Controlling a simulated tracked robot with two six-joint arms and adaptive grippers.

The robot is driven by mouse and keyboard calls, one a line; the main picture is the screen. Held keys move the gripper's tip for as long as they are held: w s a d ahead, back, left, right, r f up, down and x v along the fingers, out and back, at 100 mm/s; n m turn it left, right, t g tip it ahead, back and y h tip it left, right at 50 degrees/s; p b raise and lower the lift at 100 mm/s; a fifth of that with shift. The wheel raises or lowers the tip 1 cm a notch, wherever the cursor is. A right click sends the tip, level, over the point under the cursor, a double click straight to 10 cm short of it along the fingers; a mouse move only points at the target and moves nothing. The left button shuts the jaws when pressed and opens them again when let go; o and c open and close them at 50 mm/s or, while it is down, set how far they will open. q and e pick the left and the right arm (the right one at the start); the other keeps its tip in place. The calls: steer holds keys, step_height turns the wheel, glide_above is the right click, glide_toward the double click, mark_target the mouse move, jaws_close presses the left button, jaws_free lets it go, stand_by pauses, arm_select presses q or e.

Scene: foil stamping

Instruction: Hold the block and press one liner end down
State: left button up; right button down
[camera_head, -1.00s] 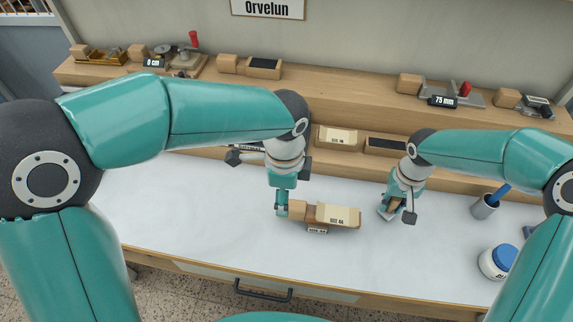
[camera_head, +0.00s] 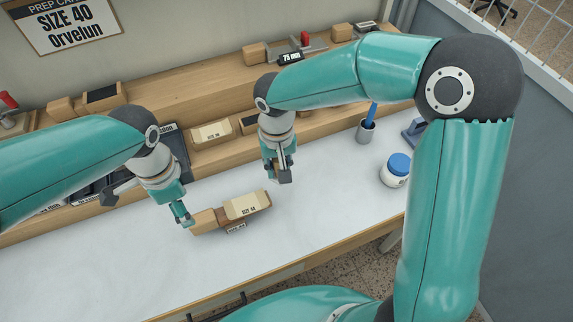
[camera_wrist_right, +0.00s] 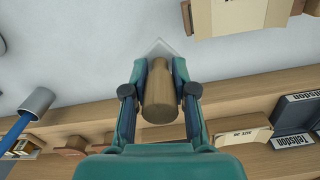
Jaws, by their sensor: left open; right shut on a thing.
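My right gripper (camera_head: 281,177) is just beyond the block's right end. In the right wrist view it is shut on the wooden handle (camera_wrist_right: 160,92) of a tool with a pale flat tip (camera_wrist_right: 158,47). The cardboard-coloured piece also shows there at top right (camera_wrist_right: 238,14).
A white jar with a blue lid (camera_head: 396,170) and a grey cup (camera_head: 365,130) stand on the right. The worktop in front of the block is clear.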

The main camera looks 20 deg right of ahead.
mark_target(198, 226)
arm_select(q)
steer(key=shift+f, duration=0.35)
step_height(198, 226, down, 11)
steer(key=shift+f, duration=0.2)
arm_select(e)
steer(key=s+a+r+n, duration=0.2)
steer(key=a+r, duration=0.7)
steer(key=shift+s+a, duration=0.25)
steer(key=shift+a, duration=0.05)
arm_select(q)
steer(key=shift+c, duration=0.2)
arm_select(e)
steer(key=shift+r, duration=0.1)
arm_select(q)
jaws_close()
